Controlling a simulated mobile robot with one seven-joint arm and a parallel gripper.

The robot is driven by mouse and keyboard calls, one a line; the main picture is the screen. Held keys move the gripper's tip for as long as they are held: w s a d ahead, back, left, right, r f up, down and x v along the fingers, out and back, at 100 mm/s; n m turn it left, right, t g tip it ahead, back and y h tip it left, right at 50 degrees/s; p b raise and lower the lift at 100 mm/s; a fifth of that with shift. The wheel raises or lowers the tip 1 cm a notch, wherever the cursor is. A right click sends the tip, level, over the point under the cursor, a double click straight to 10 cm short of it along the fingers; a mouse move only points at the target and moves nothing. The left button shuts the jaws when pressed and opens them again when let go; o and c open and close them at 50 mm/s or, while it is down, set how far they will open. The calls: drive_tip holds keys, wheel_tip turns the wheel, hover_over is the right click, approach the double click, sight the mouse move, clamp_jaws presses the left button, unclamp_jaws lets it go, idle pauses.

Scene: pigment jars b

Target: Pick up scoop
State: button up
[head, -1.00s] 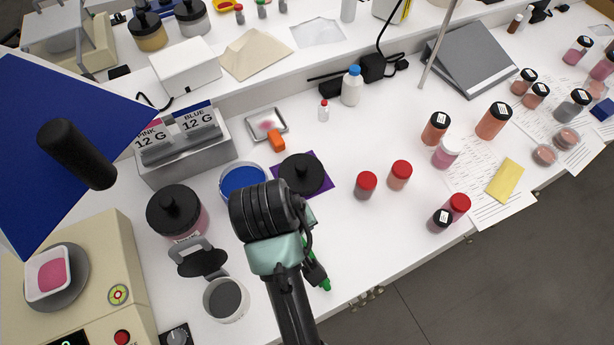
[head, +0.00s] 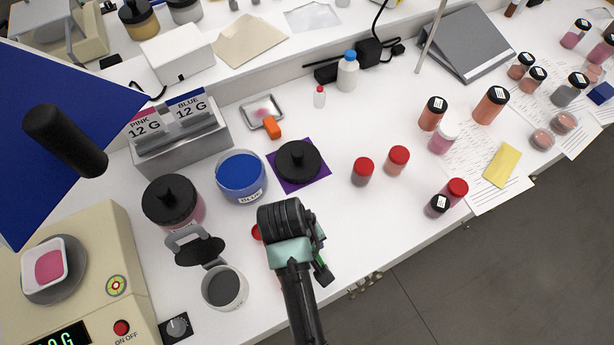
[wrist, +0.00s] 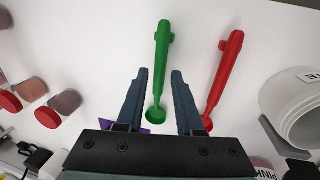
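A green scoop (wrist: 162,50) and a red scoop (wrist: 228,60) lie side by side on the white table in the wrist view. My gripper (wrist: 160,78) is open and empty. Its two fingers point along the green scoop, one to each side of it in the picture; whether they are down at its height I cannot tell. The red scoop is outside the right finger. In the head view my arm hides most of both scoops; bits of the green scoop (head: 321,271) and the red scoop (head: 256,233) show beside it.
An open jar of blue pigment (head: 241,177) and a black lid (head: 298,161) on a purple square stand beyond my arm. An open grey jar (head: 223,288) and a scale (head: 85,265) are at left. Red-capped jars (head: 362,172) stand at right.

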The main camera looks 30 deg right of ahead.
drive_tip(key=shift+d+f, duration=0.15)
drive_tip(key=shift+f, duration=0.55)
drive_tip(key=shift+d+f, duration=0.1)
drive_tip(key=shift+f, duration=0.6)
drive_tip(key=shift+c, duration=0.2)
clamp_jaws()
wheel_tip(320, 180, up, 10)
drive_tip(key=shift+b, duration=0.3)
idle(0.3)
